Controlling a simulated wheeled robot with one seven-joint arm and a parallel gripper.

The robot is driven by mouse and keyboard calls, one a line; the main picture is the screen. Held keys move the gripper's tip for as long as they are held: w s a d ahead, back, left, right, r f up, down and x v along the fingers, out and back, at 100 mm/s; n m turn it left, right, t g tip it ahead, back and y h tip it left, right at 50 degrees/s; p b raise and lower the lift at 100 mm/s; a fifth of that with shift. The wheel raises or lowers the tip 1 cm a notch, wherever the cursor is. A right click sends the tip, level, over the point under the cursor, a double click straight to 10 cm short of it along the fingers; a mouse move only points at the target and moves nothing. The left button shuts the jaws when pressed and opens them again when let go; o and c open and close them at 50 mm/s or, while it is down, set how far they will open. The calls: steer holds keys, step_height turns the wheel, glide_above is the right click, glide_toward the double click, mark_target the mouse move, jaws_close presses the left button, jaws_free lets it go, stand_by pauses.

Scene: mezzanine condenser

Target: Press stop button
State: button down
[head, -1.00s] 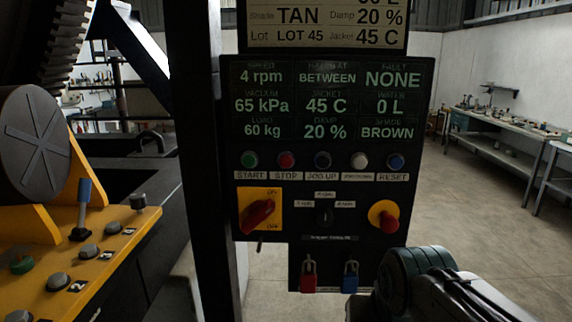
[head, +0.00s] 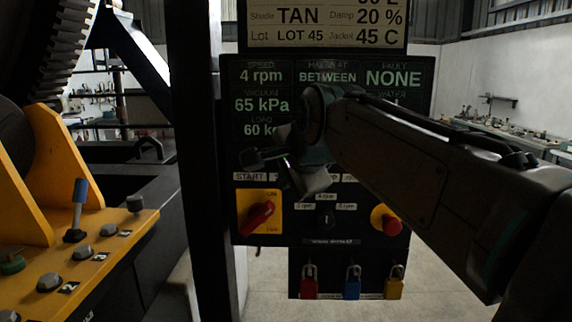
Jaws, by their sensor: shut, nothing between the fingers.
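The dark control panel (head: 236,120) stands upright in the middle of the head view. The stop button is hidden behind my gripper, and so is most of its label row; only the START label (head: 250,177) reads clearly. My gripper (head: 258,160) is in front of the button row at the panel's left half, with my arm reaching in from the right. It is shut and empty. I cannot tell whether its tip touches the panel.
A dark post (head: 200,150) stands left of the panel. A yellow console (head: 100,245) with a blue-handled lever (head: 78,205) is at left.

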steer(key=w+p, duration=0.3)
steer(key=w, duration=0.5)
steer(key=shift+w+d, duration=0.15)
steer(key=shift+w, duration=0.25)
steer(key=shift+w+p, duration=0.15)
steer(key=shift+p, duration=0.15)
stand_by(1.6)
steer(key=shift+w, duration=0.25)
steer(key=shift+w+p, duration=0.3)
steer(key=shift+w, duration=0.15)
stand_by(0.6)
steer(key=shift+s, duration=0.2)
steer(key=shift+s+b, duration=0.4)
steer(key=shift+s, duration=0.25)
